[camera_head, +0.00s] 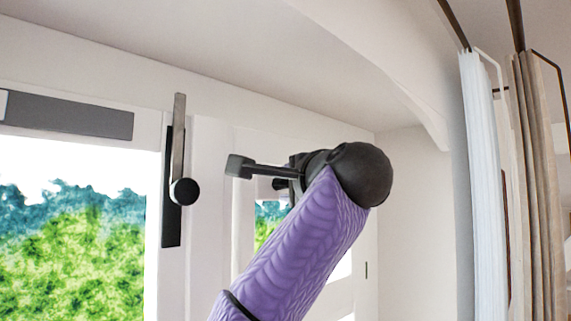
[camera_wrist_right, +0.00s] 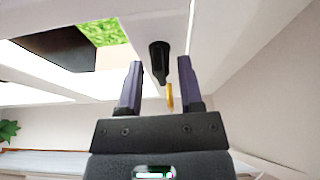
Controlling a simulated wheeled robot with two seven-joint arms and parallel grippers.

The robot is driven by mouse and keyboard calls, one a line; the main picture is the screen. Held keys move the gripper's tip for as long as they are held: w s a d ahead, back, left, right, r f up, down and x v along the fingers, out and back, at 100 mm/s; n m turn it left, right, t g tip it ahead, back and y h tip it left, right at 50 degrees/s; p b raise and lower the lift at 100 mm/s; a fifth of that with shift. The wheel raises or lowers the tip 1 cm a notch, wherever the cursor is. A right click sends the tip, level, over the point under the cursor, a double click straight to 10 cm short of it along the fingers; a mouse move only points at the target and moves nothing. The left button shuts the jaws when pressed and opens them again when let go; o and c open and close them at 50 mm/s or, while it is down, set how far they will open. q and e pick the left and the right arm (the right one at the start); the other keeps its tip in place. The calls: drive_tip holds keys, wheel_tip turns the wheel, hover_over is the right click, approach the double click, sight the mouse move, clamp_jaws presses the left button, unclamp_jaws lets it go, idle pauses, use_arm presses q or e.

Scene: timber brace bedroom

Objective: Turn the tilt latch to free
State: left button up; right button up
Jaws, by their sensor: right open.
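A latch (camera_head: 180,150) is on the white window frame left of my arm in the head view. It has a dark upright plate, a grey lever pointing up and a round black knob at the lever's lower end. My right gripper (camera_wrist_right: 160,85) is open, with its two purple fingers apart in the wrist view. A black tapered piece (camera_wrist_right: 160,58) shows beyond the fingertips, with a thin brass-coloured piece (camera_wrist_right: 170,97) in the gap; I cannot tell whether the fingers touch either. In the head view my purple right arm hides most of the gripper. My left gripper is not in view.
A bright window pane (camera_head: 75,230) with greenery outside fills the lower left, under a grey bar (camera_head: 68,115). A white curtain (camera_head: 482,180) and a beige curtain (camera_head: 535,190) hang at the right. A white sloping beam (camera_head: 385,60) runs overhead.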

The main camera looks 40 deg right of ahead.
drive_tip(key=shift+w+d, duration=0.15)
drive_tip(key=shift+w, duration=0.15)
drive_tip(key=shift+s+d, duration=0.1)
drive_tip(key=shift+s, duration=0.1)
drive_tip(key=shift+c, duration=0.3)
clamp_jaws()
drive_tip(key=shift+f, duration=0.1)
